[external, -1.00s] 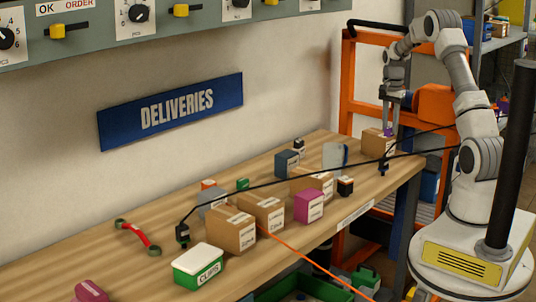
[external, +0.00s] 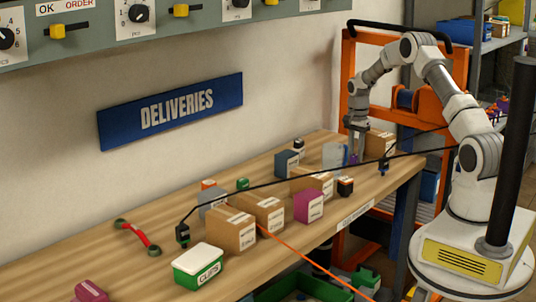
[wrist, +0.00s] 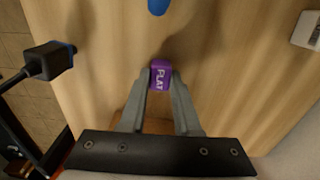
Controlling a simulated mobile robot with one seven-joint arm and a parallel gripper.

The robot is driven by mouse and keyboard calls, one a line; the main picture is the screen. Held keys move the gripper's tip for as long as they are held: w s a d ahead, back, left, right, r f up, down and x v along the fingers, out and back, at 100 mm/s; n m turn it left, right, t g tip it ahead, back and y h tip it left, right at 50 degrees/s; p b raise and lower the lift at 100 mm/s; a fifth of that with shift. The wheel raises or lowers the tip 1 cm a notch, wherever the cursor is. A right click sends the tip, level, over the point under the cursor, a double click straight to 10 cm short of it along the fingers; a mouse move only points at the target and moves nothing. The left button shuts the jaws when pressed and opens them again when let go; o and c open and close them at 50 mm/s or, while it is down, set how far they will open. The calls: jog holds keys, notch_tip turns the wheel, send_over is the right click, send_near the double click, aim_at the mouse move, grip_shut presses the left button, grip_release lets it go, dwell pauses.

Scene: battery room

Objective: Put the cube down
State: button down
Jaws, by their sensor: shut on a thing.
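The purple cube (wrist: 160,75), with white lettering on one face, is between the fingertips of my gripper (wrist: 161,72) in the wrist view. The fingers are shut on its sides. In the external view my gripper (external: 355,142) points down over the far right end of the wooden table (external: 120,268). A bit of the purple cube (external: 353,159) shows at its tip, close to the tabletop. I cannot tell whether the cube touches the wood.
A cardboard box (external: 380,143) stands just right of my gripper. A pale translucent panel (external: 333,156) and a dark box (external: 286,162) stand to its left. A black cable plug (external: 383,169) is near the table's edge. More boxes crowd the middle.

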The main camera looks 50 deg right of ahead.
jog(key=shift+f, duration=0.2)
jog(key=c, duration=0.6)
grip_release()
jog(key=shift+r, duration=0.1)
jog(key=shift+r, duration=0.15)
